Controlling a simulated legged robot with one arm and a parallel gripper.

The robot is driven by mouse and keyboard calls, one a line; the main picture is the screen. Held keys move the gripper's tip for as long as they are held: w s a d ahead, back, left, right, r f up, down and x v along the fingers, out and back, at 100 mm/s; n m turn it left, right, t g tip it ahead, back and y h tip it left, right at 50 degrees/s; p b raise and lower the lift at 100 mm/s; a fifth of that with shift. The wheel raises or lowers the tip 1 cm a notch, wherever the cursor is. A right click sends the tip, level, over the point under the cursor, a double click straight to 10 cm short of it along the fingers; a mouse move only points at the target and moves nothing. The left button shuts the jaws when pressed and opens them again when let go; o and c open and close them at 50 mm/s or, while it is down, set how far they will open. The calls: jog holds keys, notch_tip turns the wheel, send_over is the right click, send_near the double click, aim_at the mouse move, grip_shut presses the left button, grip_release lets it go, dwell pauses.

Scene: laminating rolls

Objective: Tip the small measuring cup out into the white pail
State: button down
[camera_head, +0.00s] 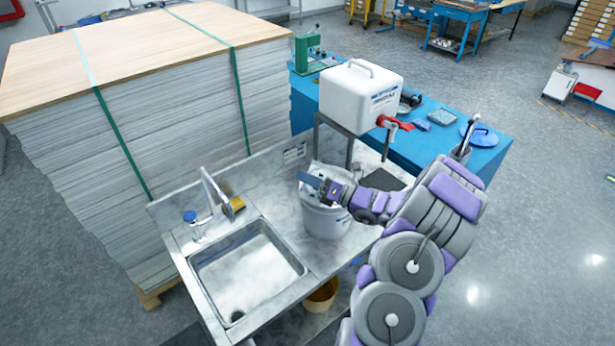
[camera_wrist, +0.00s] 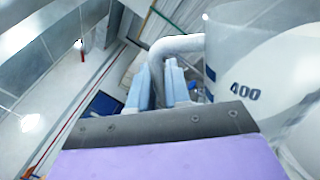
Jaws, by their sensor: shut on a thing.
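The white pail (camera_head: 326,222) stands on the steel counter to the right of the sink in the head view. My gripper (camera_head: 314,183) is over the pail's mouth. In the wrist view its pale blue fingers (camera_wrist: 162,84) are shut on the curved grey handle of the measuring cup (camera_wrist: 222,50). The cup is whitish and translucent, with a dark blue "400" on its side, and fills the right of the wrist view. In the head view the cup is hard to tell from the pail, so its tilt and contents are unclear.
A steel sink (camera_head: 247,268) with a tap is left of the pail. A white water container (camera_head: 360,92) with a red tap stands on a frame behind it. A tall strapped stack of sheets (camera_head: 170,120) is at the back left. A blue bench (camera_head: 487,152) is behind right.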

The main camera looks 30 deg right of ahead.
aim_at(316, 167)
jog(key=shift+d+f+m+p, duration=0.1)
jog(key=shift+d+m+p, duration=0.15)
jog(key=shift+m+p, duration=0.8)
jog(key=shift+d+f+p, duration=0.1)
jog(key=shift+f+p, duration=0.15)
jog(key=shift+p, duration=0.65)
dwell(0.4)
jog(key=shift+w+d+r+m+t+p, duration=0.3)
jog(key=shift+d+m+p, duration=0.2)
jog(key=shift+p, duration=0.5)
jog(key=shift+d+r+m+p, duration=0.1)
jog(key=shift+d+m+p, duration=0.15)
jog(key=shift+p, duration=0.15)
jog(key=shift+w, duration=0.1)
jog(key=shift+a+r, duration=0.1)
jog(key=shift+a, duration=0.05)
dwell(0.7)
jog(key=shift+w+d+r+m+h+p, duration=0.1)
jog(key=shift+d+r+m+h+p, duration=0.3)
jog(key=shift+m+p, duration=0.35)
jog(key=shift+w+d+r+m+t+p, duration=0.15)
jog(key=shift+d+r+m+t+p, duration=0.2)
jog(key=shift+m, duration=0.2)
